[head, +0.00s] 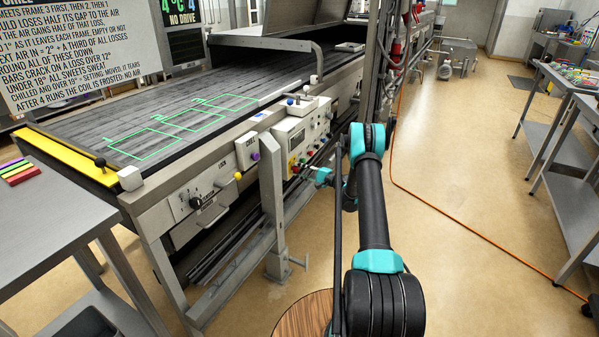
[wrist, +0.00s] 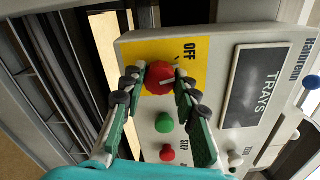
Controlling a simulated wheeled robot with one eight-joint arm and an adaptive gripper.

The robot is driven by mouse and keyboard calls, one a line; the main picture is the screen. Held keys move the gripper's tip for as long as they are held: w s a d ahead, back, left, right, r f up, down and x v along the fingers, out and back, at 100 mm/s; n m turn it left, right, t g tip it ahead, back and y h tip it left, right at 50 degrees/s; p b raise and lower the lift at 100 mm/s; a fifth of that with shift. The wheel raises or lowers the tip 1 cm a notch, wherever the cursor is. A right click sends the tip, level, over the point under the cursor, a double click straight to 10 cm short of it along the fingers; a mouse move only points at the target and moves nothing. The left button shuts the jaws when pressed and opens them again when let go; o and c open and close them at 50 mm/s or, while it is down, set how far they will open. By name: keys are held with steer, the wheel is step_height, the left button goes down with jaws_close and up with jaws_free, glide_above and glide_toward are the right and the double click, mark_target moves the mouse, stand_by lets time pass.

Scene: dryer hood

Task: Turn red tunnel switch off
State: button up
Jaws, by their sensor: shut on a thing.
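The red tunnel switch (wrist: 160,78) is a round red knob on a yellow plate (wrist: 200,74) in the wrist view. The word OFF is printed sideways on the plate, to the upper right of the knob. A pale mark shows on the knob, but its exact direction is hard to tell. My gripper (wrist: 157,74) has one finger on each side of the knob and is shut on it. In the head view my gripper (head: 318,175) is at the front of the control panel (head: 297,135), and the knob is too small to make out clearly.
Close beside the switch are a green button (wrist: 164,123) and a smaller red button (wrist: 168,148). A dark TRAYS display (wrist: 259,85) is to the right. In the head view a grey post (head: 271,195) stands left of my arm. Open floor lies to the right.

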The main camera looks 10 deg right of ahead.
steer(key=n, duration=0.6)
steer(key=shift+f, duration=0.1)
steer(key=shift+n, duration=0.3)
stand_by(0.3)
steer(key=o, duration=1.2)
steer(key=shift+c, duration=0.2)
steer(key=v, duration=1.2)
